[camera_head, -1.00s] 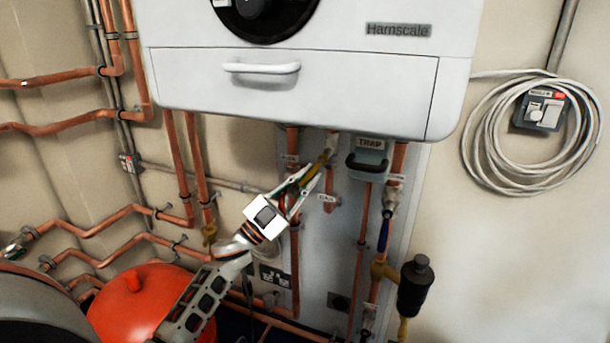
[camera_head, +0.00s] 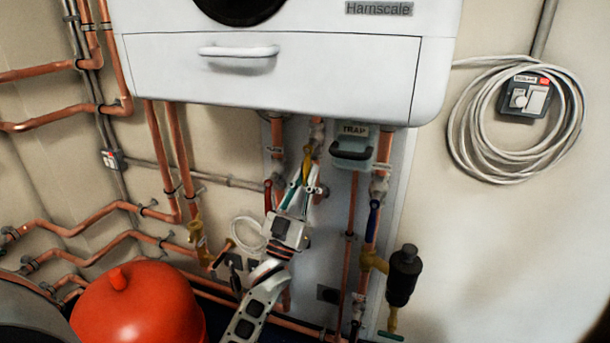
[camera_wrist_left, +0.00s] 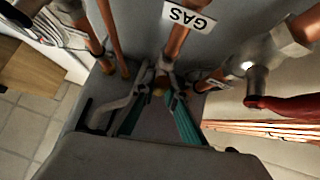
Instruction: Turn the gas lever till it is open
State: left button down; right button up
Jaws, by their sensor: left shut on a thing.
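The yellow gas lever (camera_head: 307,170) hangs below a valve under the white boiler (camera_head: 270,75), on a copper pipe. It points mostly downward, with a slight tilt. My left gripper (camera_head: 302,184) comes up from below and is shut on the lever, its fingers on both sides of it. In the left wrist view a bit of yellow (camera_wrist_left: 158,92) shows between the fingertips, below the pipe with the GAS label (camera_wrist_left: 188,17). The fingers hide most of the lever there. My right gripper is not in view.
A red lever (camera_head: 268,195) is close left of my gripper; it also shows in the wrist view (camera_wrist_left: 285,105). The TRAP box (camera_head: 353,148) and a blue lever (camera_head: 373,218) are to the right. A red vessel (camera_head: 140,305) stands lower left. Copper pipes surround the arm.

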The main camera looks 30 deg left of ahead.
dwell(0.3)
pick_arm(q)
jog(key=c, duration=2)
grip_release()
jog(key=shift+d, duration=0.1)
jog(key=v, duration=1.2)
